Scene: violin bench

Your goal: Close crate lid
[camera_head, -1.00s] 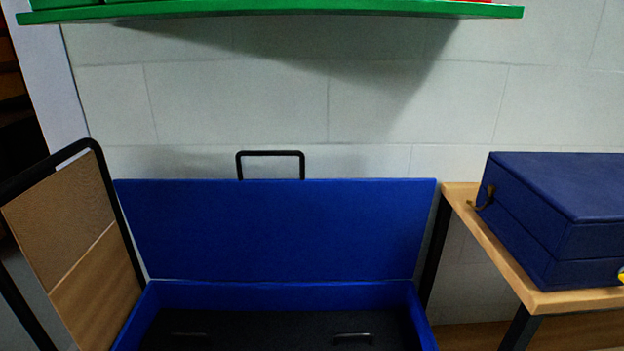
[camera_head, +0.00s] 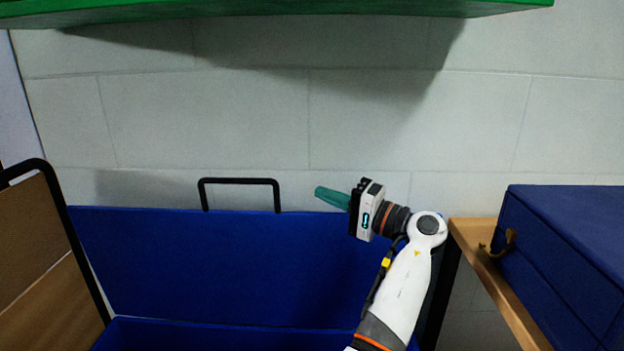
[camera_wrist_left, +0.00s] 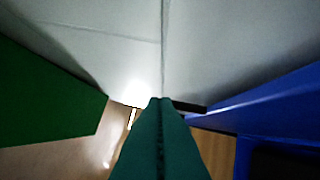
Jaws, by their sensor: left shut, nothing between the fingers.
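The blue crate (camera_head: 200,330) stands open at the bottom of the head view, mostly cut off by the frame. Its blue lid (camera_head: 190,260) is raised nearly upright in front of the wall, with a black handle (camera_head: 240,181) on its top edge. My left gripper (camera_head: 320,194) is shut and empty, its green fingers pointing left at about the height of the lid's top edge, right of the handle and apart from it. In the left wrist view the shut fingers (camera_wrist_left: 160,104) are in the middle, and the lid (camera_wrist_left: 275,102) is at the right. My right gripper is out of view.
A green shelf (camera_head: 300,8) hangs above. A wooden table (camera_head: 490,280) at the right bears a dark blue case (camera_head: 570,240). A black-framed wooden panel (camera_head: 35,265) stands at the left. The space before the wall, between shelf and lid, is clear.

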